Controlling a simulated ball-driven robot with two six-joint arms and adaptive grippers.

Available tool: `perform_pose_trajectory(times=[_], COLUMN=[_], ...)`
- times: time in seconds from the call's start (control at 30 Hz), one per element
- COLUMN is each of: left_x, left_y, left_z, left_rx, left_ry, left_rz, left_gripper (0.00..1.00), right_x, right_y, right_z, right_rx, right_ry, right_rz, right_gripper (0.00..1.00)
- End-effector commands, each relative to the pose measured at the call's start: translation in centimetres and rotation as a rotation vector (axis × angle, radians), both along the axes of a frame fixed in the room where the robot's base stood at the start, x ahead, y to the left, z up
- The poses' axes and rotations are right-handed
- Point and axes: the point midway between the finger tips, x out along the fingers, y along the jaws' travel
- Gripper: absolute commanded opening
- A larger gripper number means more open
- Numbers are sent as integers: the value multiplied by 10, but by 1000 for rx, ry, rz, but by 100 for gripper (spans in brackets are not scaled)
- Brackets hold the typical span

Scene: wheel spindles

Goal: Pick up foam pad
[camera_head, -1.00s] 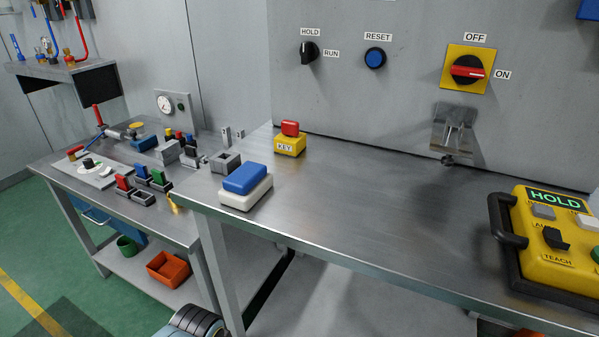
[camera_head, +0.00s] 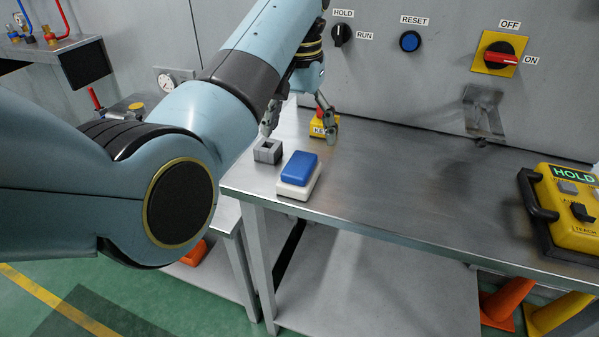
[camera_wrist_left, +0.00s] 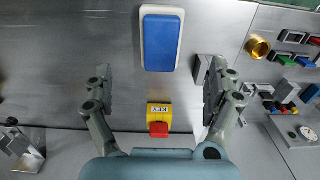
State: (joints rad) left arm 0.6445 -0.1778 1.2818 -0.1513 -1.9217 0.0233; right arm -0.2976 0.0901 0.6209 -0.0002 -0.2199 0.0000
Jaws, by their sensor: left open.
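The blue foam pad (camera_head: 301,167) lies flat on a white block (camera_head: 294,191) near the left front corner of the bench. The pad (camera_wrist_left: 162,42) and the white rim under it (camera_wrist_left: 144,45) also show in the left wrist view, at the top centre. My left gripper (camera_head: 298,122) is open and empty, behind the pad and above the bench. My right gripper is not in view.
A yellow KEY box with a red top (camera_wrist_left: 159,118) stands behind the pad, partly covered by a finger in the head view. A grey square holder (camera_head: 268,152) sits left of the pad. A yellow HOLD pendant (camera_head: 570,212) lies at the right. The bench middle is clear.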

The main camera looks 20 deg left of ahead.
Motion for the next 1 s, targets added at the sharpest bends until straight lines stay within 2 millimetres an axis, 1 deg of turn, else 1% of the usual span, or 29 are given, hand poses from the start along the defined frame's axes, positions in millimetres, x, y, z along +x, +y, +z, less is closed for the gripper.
perform_pose_trajectory(times=[0.07,0.2,0.3,0.47,0.63,0.73,0.83,1.0], left_x=[2,2,2,2,2,2,2,2], left_y=[-2,-2,-2,-1,3,2,2,2], left_z=[-6,-30,-43,-56,-82,-96,-102,-103], left_rx=[1,1,1,1,2,1,1,1], left_ry=[9,11,9,9,9,9,6,6], left_rz=[-4,-4,-4,-3,-3,-3,-3,-3], left_gripper=[89,89,89,89,89,89,89,89], right_x=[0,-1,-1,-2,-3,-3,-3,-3], right_y=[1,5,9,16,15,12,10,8], right_z=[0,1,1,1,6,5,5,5], right_rx=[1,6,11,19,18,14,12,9], right_ry=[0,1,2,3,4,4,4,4], right_rz=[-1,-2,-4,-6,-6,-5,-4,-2], right_gripper=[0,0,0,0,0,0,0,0])
